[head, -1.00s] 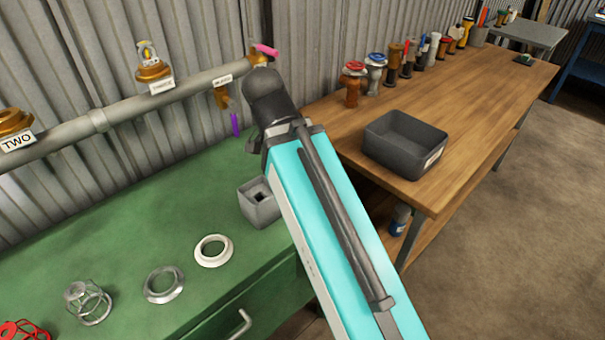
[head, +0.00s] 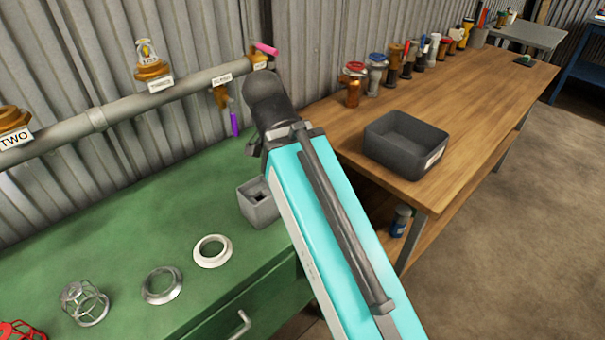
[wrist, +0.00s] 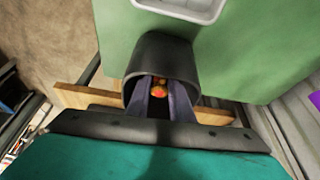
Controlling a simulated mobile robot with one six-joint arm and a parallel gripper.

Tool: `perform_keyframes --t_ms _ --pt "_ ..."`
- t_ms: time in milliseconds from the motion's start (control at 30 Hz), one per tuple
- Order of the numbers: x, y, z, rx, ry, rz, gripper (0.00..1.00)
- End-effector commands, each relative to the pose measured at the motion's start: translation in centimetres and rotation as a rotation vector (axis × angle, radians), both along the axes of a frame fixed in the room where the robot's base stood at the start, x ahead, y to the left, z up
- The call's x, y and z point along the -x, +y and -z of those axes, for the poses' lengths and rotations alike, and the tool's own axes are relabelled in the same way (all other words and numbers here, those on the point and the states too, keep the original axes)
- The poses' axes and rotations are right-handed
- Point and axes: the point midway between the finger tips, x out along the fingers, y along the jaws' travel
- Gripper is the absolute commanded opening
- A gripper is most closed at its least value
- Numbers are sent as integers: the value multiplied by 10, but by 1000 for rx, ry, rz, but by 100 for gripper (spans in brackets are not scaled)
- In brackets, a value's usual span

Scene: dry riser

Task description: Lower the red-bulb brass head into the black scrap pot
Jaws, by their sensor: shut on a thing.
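The wrist view shows the brass head with its red bulb (wrist: 157,92) between the fingers of my gripper (wrist: 160,98), which is shut on it. The fingers reach into the round mouth of the black scrap pot (wrist: 163,55). The head shows within the outline of that mouth; I cannot tell how deep it is or whether it touches the pot. In the head view my arm hides the pot, the fingertips and the held head.
A grey pipe (head: 60,132) with brass heads runs along the corrugated wall. Rings and a wire cage (head: 84,303) lie on the green bench (head: 120,235), beside a small grey square box (head: 258,206). A dark tray (head: 405,148) sits on the wooden bench (head: 480,118).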

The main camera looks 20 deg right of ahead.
Motion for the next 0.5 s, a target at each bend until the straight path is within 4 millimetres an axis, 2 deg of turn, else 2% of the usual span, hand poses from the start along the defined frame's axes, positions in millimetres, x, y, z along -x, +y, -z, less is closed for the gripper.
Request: perform_keyframes --t_ms 500 --pt "0 0 6 0 0 0 0"
